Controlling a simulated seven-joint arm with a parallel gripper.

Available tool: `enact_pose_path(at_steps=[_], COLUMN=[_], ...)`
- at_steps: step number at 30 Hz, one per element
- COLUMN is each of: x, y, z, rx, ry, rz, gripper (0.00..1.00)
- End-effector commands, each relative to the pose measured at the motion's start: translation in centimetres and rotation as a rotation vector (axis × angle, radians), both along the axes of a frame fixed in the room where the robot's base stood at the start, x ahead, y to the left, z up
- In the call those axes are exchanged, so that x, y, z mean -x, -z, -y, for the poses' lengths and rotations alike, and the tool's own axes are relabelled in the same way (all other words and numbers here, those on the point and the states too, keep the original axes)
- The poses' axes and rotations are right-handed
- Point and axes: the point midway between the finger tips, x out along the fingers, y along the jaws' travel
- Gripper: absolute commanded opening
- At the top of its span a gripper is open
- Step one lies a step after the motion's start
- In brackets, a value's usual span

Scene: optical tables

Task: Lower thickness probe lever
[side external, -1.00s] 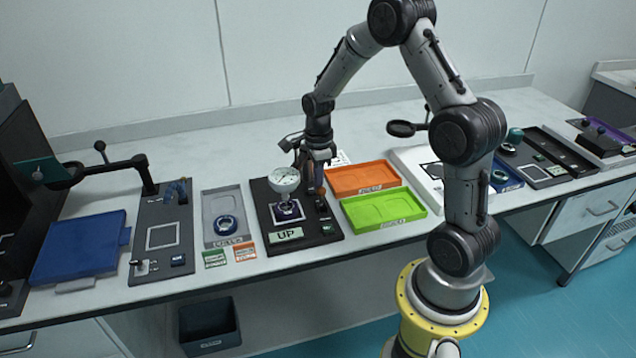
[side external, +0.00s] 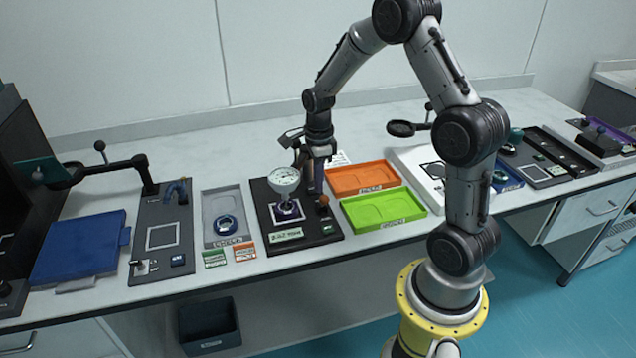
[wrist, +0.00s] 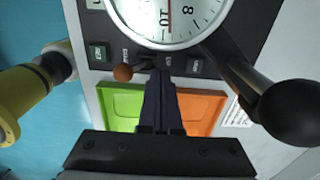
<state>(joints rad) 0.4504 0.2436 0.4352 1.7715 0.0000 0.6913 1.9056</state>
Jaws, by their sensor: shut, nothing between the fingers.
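The thickness gauge (side external: 285,180) has a white round dial on a black base (side external: 322,231). In the wrist view its dial (wrist: 170,18) is at the top edge and partly cut off. The lever's brown ball knob (side external: 323,200) stands low at the right of the gauge; in the wrist view the knob (wrist: 123,72) is left of my fingertips, at the end of a short rod. The display (side external: 287,234) shows a reading in mm, too blurred to read exactly. My gripper (side external: 315,192) is shut and empty, just above and behind the knob, apart from it in the wrist view (wrist: 160,82).
An orange tray (side external: 362,179) and a green tray (side external: 383,210) lie right of the gauge. A dark rod with a black ball (wrist: 290,112) is close on the right in the wrist view.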

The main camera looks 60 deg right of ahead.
Motion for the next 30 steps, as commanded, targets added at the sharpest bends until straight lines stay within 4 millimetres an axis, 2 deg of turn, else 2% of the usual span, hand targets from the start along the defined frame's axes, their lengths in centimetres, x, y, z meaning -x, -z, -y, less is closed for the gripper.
enact_pose_path(at_steps=[21, 30], x=[-0.6, -0.7], y=[-5.2, -5.9], z=[0.7, 0.7], rx=[0.001, 0.001], ry=[0.000, 0.000], rz=[0.002, 0.001], gripper=[0.00, 0.00])
